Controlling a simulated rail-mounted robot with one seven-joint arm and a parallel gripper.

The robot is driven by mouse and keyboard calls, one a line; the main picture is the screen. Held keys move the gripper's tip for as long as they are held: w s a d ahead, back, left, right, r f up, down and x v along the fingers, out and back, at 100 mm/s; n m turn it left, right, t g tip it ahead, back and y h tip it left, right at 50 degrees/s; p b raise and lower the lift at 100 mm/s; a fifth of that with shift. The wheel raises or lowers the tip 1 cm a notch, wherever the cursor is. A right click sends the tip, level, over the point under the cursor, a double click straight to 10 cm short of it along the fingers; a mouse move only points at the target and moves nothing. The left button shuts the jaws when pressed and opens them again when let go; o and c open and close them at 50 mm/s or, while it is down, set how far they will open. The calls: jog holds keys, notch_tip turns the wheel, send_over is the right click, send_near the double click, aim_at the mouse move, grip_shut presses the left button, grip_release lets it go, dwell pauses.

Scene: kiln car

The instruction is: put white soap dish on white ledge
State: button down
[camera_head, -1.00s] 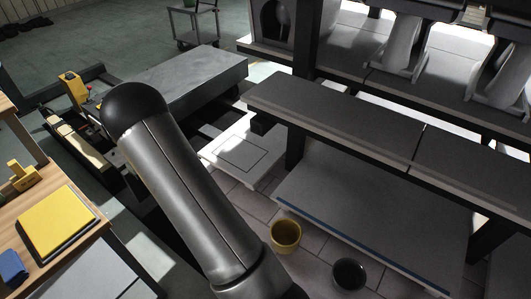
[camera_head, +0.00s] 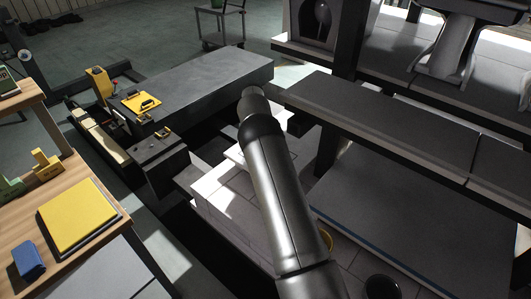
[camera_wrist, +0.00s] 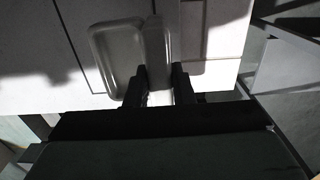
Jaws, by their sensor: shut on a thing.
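The white soap dish (camera_wrist: 116,52) shows in the wrist view as a shallow, rounded tray, greyish in shadow. My gripper (camera_wrist: 163,78) is shut on its right part, with one dark finger on each side of that part. A broad white surface with thin dark outlines, which looks like the white ledge (camera_wrist: 40,40), lies behind the dish in the wrist view. Whether the dish touches it, I cannot tell. In the head view, my arm hides the gripper and the dish.
A long dark shelf (camera_head: 385,115) and a lower grey slab (camera_head: 400,200) lie right of my arm. A grey table (camera_head: 200,80) stands beyond. A wooden bench (camera_head: 70,230) with a yellow block is at left. A dark cup (camera_head: 382,287) stands at the bottom.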

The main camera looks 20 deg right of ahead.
notch_tip(320, 180, down, 6)
jog(key=shift+r+p, duration=0.1)
jog(key=shift+p, duration=0.45)
jog(key=shift+f, duration=0.2)
jog(key=shift+f+b, duration=0.2)
jog(key=shift+b, duration=0.1)
jog(key=c, duration=1.3)
grip_release()
jog(key=shift+o, duration=0.2)
jog(key=shift+r, duration=0.1)
jog(key=shift+r+p, duration=0.25)
jog(key=shift+p, duration=0.15)
jog(key=shift+o, duration=0.5)
notch_tip(320, 180, up, 12)
jog(key=shift+f+b, duration=0.15)
jog(key=shift+b, duration=0.9)
